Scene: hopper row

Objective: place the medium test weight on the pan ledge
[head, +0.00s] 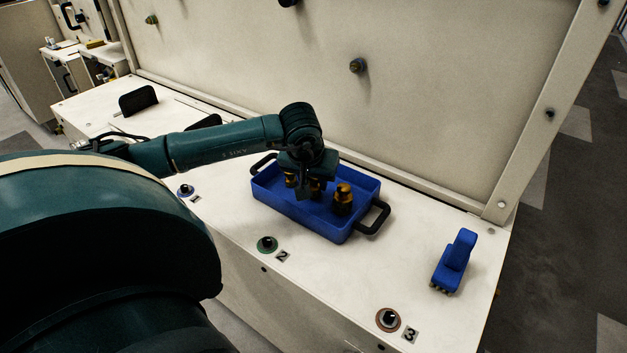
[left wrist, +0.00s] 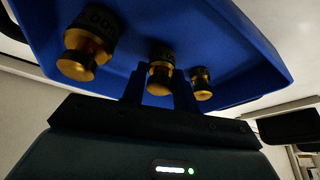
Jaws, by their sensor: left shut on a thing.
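A blue tray (head: 322,226) with black handles stands on the white bench top and holds brass and black test weights. My left gripper (head: 314,196) reaches down into it, shut on the medium test weight (left wrist: 161,72), the middle one of three in the left wrist view. Its fingers (left wrist: 160,92) sit either side of that weight. In the head view the gripper partly hides this weight (head: 317,187). The large weight (head: 343,199) stands to its right, and the small weight (head: 290,179) to its left. I cannot tell whether the held weight touches the tray floor. I cannot identify the pan ledge for certain.
Round fittings (head: 267,244) with number labels line the front edge. Black plates (head: 138,100) stand at the far left. A tall pale panel (head: 410,100) rises behind the tray. The bench right of the tray is mostly clear.

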